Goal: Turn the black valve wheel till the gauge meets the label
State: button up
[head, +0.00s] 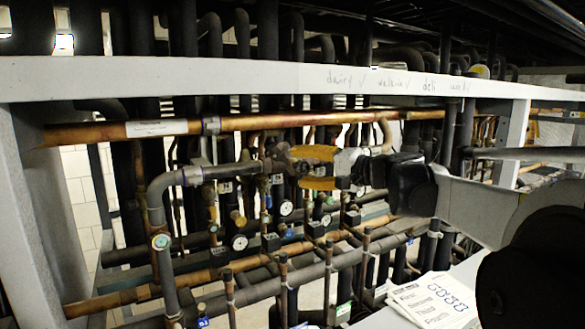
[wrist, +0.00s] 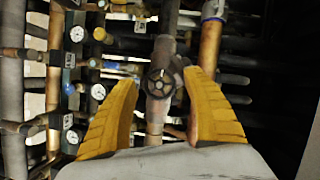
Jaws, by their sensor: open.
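The black valve wheel (wrist: 160,83) shows in the wrist view, round and spoked, on a pipe. My gripper (wrist: 162,77) has its two yellow fingers spread apart, one on each side of the wheel in the picture. I see no finger touching the wheel, and the depth between them is hard to judge. In the head view my gripper (head: 298,168) reaches left among the pipes; I cannot make out the wheel clearly there. Small white gauges show in the wrist view, including an upper gauge (wrist: 76,34) and a middle gauge (wrist: 97,91). Their readings are too small to tell.
A grey beam (head: 250,80) with handwriting crosses above my arm. A copper pipe (head: 260,122) with a white label (head: 157,128) runs below it. Dense vertical and horizontal pipes surround my gripper, leaving little free room. Printed papers (head: 432,300) lie at the lower right.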

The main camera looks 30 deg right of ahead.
jog(key=v, duration=1.2)
